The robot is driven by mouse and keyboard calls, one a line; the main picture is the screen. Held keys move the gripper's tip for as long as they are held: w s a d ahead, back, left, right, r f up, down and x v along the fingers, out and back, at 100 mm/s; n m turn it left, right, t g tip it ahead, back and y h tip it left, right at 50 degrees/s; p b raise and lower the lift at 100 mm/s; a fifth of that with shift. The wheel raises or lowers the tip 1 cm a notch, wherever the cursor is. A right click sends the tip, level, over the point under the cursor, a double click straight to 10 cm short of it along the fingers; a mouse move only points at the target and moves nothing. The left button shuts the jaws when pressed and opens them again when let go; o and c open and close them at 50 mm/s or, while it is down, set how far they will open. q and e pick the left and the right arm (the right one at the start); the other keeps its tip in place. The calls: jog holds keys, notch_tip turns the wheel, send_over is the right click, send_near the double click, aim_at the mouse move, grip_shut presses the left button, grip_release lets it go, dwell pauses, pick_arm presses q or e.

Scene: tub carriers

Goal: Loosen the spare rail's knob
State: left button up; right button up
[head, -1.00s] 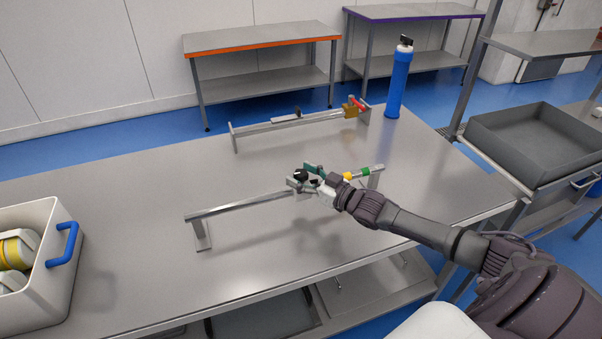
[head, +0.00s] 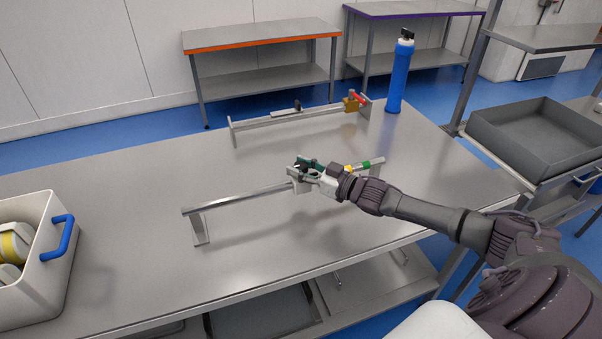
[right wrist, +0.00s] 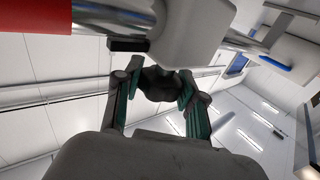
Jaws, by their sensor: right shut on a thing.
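The near rail (head: 240,199) stands on end posts on the steel table. It carries a clamp block, a yellow ring (head: 348,169) and a green ring (head: 367,164). My right gripper (head: 303,168) is at the clamp block. In the right wrist view its green-padded fingers are closed on both sides of a dark lobed knob (right wrist: 160,84), below the pale block (right wrist: 190,32). The knob is mostly hidden by the fingers in the head view. The far rail (head: 270,122) has a small dark knob (head: 298,106) and a brass piece (head: 351,103) with a red handle. My left gripper is not in view.
A blue cylinder (head: 401,78) stands at the table's back right corner. A white tub (head: 45,285) with a blue handle holds yellow-banded items at the left. A grey tray (head: 530,135) is at the right. The table between the rails is clear.

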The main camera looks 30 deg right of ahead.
jog(key=shift+w+d+f+n+g+y+b, duration=0.1)
jog(key=shift+n+g+y+b, duration=0.2)
jog(key=shift+n+y+b, duration=0.25)
jog(key=shift+w+d+f+n+g+y+b, duration=0.1)
jog(key=shift+n+g+y+b, duration=0.25)
jog(key=shift+y+b, duration=0.3)
jog(key=shift+s+a+r+n+g+y+b, duration=0.1)
jog(key=shift+n+g+y+b, duration=0.25)
jog(key=shift+n+g+y, duration=0.2)
jog(key=shift+s+a+r+n+g+y+b, duration=0.1)
jog(key=shift+n+g+y+b, duration=0.2)
jog(key=shift+n+g+y, duration=0.25)
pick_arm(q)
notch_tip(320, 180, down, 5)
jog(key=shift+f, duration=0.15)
pick_arm(e)
jog(key=o, duration=1.2)
jog(key=shift+s+d, duration=0.15)
jog(key=v, duration=1.1)
jog(key=shift+s+d+f, duration=0.2)
jog(key=shift+s+d, duration=0.05)
jog(key=shift+s, duration=0.05)
